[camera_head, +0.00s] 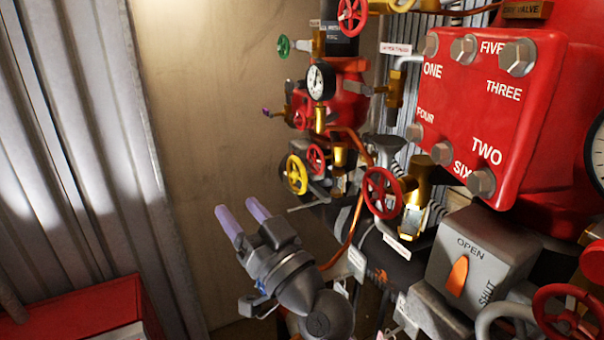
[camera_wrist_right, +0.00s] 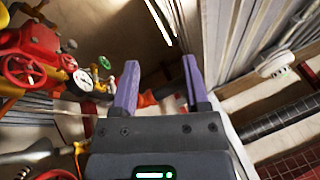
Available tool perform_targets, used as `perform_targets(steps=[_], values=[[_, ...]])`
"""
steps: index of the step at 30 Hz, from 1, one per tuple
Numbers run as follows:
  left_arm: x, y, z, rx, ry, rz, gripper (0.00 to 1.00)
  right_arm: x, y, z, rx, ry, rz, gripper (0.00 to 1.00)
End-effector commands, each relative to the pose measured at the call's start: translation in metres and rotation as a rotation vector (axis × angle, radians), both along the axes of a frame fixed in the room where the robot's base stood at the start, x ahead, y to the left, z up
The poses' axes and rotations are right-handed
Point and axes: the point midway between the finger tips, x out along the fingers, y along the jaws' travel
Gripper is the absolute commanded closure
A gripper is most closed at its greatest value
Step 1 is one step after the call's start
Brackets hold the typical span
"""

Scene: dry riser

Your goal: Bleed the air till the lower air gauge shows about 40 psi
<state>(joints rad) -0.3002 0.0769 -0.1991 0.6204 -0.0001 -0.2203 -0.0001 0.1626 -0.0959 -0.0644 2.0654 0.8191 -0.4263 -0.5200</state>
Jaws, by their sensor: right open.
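A small round white-faced gauge (camera_head: 321,81) is on the red valve assembly at the upper middle of the head view; it also shows in the right wrist view (camera_wrist_right: 85,81). Its reading is too small to tell. A larger gauge (camera_head: 597,152) is cut off at the right edge. Yellow (camera_head: 297,174), red (camera_head: 381,193) and green (camera_head: 283,46) handwheels sit around the pipework. Which valve bleeds air cannot be told. My right gripper (camera_head: 237,212), with purple fingers, is open and empty, left of and below the yellow wheel; its fingers also show in the wrist view (camera_wrist_right: 160,68). My left gripper is out of view.
A red box (camera_head: 500,110) with numbered bolts stands at the right, above a grey box (camera_head: 478,255) with an orange OPEN/SHUT lever (camera_head: 457,276). Corrugated metal (camera_head: 85,130) covers the left. Free room lies before the beige wall (camera_head: 215,130).

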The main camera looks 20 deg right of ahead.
Motion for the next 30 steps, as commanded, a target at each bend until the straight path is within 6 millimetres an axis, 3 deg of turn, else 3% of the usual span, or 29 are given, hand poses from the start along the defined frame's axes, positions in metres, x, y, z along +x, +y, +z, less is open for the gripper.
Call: perform_targets(steps=[1, 3, 6, 9, 12, 15, 18, 30], values=[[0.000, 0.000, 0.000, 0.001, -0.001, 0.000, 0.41, 0.009, -0.009, 0.038, 0.108, -0.124, -0.042, 0.41], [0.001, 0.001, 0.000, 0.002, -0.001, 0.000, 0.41, 0.016, -0.033, 0.093, 0.307, -0.296, -0.134, 0.41], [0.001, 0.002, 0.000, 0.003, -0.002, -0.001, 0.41, 0.024, -0.079, 0.158, 0.672, -0.448, -0.305, 0.41], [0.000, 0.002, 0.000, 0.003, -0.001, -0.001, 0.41, 0.038, -0.110, 0.191, 1.059, -0.382, -0.480, 0.41], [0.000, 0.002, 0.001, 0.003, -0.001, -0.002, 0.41, 0.054, -0.103, 0.200, 1.292, -0.147, -0.577, 0.41], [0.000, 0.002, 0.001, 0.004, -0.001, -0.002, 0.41, 0.061, -0.085, 0.203, 1.368, 0.046, -0.610, 0.41], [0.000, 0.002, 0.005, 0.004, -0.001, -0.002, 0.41, 0.066, -0.080, 0.204, 1.384, 0.124, -0.623, 0.41], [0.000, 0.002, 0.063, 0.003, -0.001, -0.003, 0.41, 0.130, -0.131, 0.207, 1.382, 0.124, -0.626, 0.41]])
